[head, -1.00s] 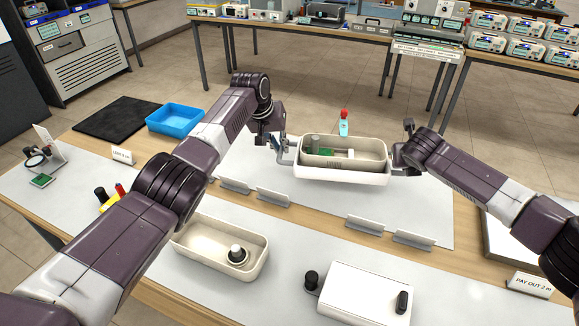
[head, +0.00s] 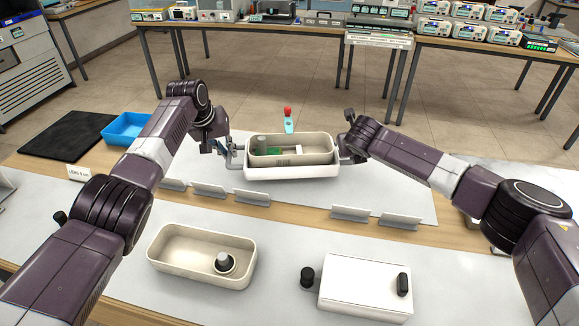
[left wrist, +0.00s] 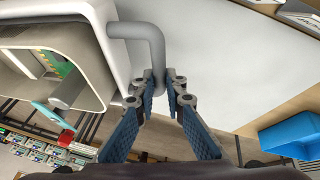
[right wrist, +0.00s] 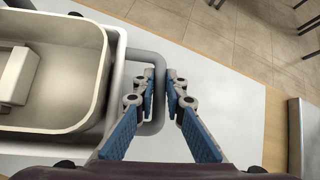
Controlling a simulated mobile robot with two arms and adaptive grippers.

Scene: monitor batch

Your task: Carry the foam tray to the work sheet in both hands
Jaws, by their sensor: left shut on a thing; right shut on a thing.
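The white foam tray (head: 290,174) has a grey bar handle at each end and holds a cream inner bin. A grey cylinder (head: 262,144), a green piece (head: 275,151) and a pale block show inside. My left gripper (head: 232,155) is shut on the left handle (left wrist: 145,40). My right gripper (head: 350,155) is shut on the right handle (right wrist: 145,57). The tray looks level over the pale work sheet (head: 400,190) on the far side of the bench; I cannot tell whether it touches the sheet.
Upright metal clips (head: 208,190) line the sheet's near edge. A cream bin (head: 180,255) with a black-and-white knob and a white box (head: 365,286) stand nearer. A blue bin (head: 125,128) and black mat (head: 68,136) are left.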

